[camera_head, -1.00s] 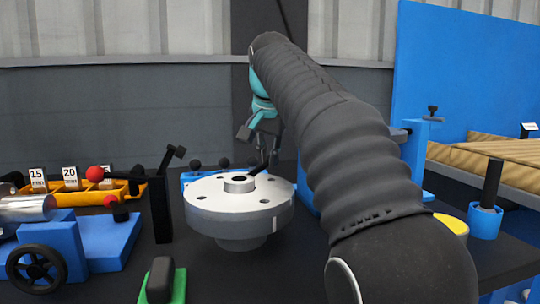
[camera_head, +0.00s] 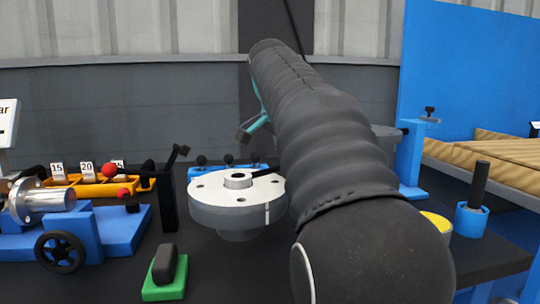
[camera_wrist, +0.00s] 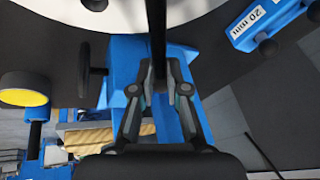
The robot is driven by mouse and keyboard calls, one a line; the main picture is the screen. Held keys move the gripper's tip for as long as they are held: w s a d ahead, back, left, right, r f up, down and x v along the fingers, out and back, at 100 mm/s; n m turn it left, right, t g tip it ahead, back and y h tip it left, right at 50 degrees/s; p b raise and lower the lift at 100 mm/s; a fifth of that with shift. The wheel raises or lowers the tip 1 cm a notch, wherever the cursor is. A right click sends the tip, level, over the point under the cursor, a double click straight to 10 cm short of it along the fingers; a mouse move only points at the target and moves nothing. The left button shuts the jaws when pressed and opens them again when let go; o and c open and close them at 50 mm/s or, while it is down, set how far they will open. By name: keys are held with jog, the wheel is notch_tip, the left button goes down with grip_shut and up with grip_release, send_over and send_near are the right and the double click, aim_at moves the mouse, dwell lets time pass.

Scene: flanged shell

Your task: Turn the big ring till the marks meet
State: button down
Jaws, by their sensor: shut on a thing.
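The big ring (camera_head: 215,193) is a pale grey flanged disc with bolt holes and a raised hub (camera_head: 238,180), mid-table in the head view. A white mark (camera_head: 267,213) shows on its front rim; I cannot make out a matching mark. The ring's pale face fills the top of the wrist view (camera_wrist: 190,12). A thin black bar (camera_head: 262,171) runs from the hub to behind my arm. In the wrist view my gripper (camera_wrist: 159,72) is shut on this dark bar (camera_wrist: 157,30). The head view hides the fingertips behind my arm.
Left of the ring stand a black post (camera_head: 168,195), a blue fixture with a handwheel (camera_head: 60,251) and a green-based block (camera_head: 165,272). At right are a blue cup with a black rod (camera_head: 478,220) and a yellow-topped cylinder (camera_head: 437,222). Blue holders (camera_head: 230,168) stand behind.

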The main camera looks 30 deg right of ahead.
jog(key=c, duration=1.2)
grip_release()
jog(key=shift+s+d, duration=0.1)
jog(key=v, duration=1.2)
